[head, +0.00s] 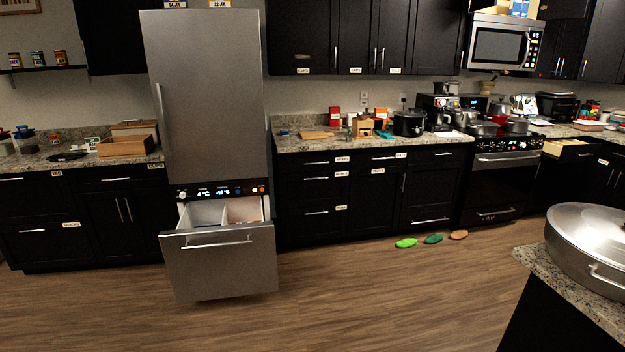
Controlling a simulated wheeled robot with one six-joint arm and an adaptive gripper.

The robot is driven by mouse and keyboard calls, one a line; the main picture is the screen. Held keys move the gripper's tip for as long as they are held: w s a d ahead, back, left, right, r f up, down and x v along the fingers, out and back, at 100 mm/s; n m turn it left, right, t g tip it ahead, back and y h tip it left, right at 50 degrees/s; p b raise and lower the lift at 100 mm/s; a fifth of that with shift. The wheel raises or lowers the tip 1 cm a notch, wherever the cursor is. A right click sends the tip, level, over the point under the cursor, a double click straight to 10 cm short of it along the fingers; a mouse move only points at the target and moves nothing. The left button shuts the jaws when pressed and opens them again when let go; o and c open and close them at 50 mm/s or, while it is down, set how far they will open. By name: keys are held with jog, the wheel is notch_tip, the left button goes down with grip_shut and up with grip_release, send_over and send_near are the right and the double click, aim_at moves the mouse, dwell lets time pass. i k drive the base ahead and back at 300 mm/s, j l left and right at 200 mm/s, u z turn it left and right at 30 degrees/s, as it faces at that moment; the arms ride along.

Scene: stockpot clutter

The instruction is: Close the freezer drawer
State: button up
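The freezer drawer (221,268) is the lower part of the steel fridge (208,100) at the left of the head view. It is pulled open toward me, and its white bin (203,214) shows inside, with a divider and something brownish on the right side. A horizontal bar handle (216,243) runs along the drawer's front. A control panel (221,191) with lit readings sits just above the drawer. The upper fridge door is shut. My gripper is not in view.
The wood floor (330,290) before the drawer is clear. Green and brown oval items (433,239) lie on the floor by the cabinets. An island counter (575,290) with a large lidded pot (590,245) stands at the right front. Another drawer (568,148) is open at the far right.

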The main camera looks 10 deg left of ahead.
aim_at(208, 255)
jog(key=i+j+u, duration=0.1)
jog(key=i+u, duration=0.4)
jog(key=i, duration=0.2)
jog(key=i+l+u, duration=0.1)
jog(key=i+u, duration=0.35)
jog(key=i, duration=0.25)
jog(key=i+l+u, duration=0.2)
jog(key=i, duration=0.2)
jog(key=i+l+u, duration=0.15)
jog(key=i, duration=0.25)
jog(key=i+l, duration=0.15)
jog(key=i, duration=0.35)
jog(key=i+l+u, duration=0.1)
jog(key=i, duration=0.45)
